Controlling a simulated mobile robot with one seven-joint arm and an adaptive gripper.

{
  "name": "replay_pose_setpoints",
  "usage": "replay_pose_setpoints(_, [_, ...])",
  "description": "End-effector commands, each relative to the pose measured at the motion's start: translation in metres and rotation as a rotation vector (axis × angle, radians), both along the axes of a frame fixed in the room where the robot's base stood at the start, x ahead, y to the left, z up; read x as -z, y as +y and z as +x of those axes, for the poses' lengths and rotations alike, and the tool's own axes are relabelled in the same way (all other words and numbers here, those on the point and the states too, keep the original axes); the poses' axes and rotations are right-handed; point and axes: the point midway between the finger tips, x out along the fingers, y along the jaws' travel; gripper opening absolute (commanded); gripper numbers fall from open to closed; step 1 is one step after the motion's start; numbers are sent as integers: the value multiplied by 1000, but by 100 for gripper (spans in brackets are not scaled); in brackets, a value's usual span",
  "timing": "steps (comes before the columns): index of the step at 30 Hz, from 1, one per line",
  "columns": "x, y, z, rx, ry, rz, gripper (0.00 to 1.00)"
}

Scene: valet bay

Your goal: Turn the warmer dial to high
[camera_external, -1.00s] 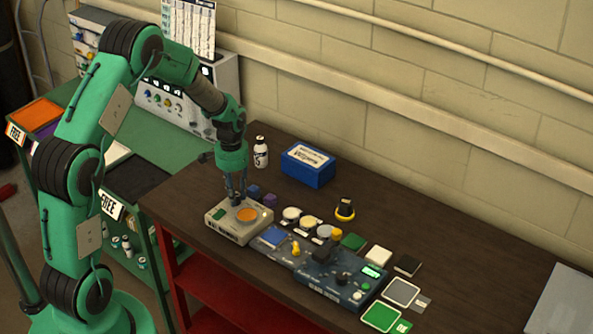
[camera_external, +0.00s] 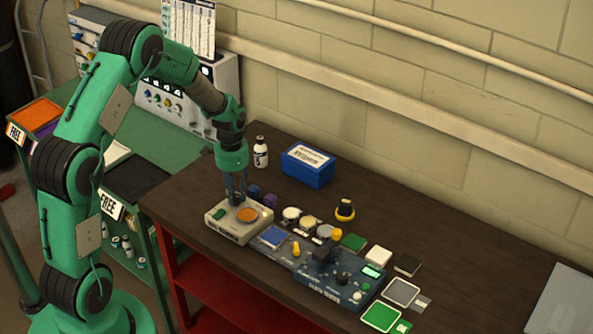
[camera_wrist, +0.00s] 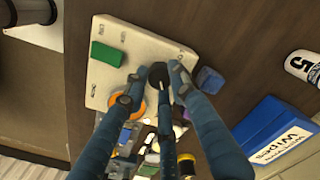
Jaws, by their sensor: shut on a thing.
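The warmer is a beige box (camera_external: 240,232) at the left end of the dark bench, with an orange disc (camera_external: 247,215) and a green pad (camera_external: 218,214) on top. In the wrist view its pale top (camera_wrist: 140,45) shows the green pad (camera_wrist: 106,53); the orange disc is partly hidden behind a finger. My gripper (camera_external: 237,200) points down over the box's back edge. In the wrist view its fingers (camera_wrist: 158,82) close around the black dial (camera_wrist: 158,74). The dial's pointer and scale setting cannot be read.
A white bottle (camera_external: 261,153) and a blue wipes box (camera_external: 308,165) stand behind. A blue-grey device (camera_external: 330,280) and several pads and discs lie to the right.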

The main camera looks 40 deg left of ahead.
Motion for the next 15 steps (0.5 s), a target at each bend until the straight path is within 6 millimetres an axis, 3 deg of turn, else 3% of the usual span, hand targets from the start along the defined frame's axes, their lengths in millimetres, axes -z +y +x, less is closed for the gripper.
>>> replay_pose_setpoints(2, [0,0,0,0,0,0,0])
replay_pose_setpoints(3, [0,0,0,-1,0,0,31])
replay_pose_setpoints(5, [0,0,0,-1,0,0,43])
replay_pose_setpoints(15, [-1,0,0,-1,0,0,44])
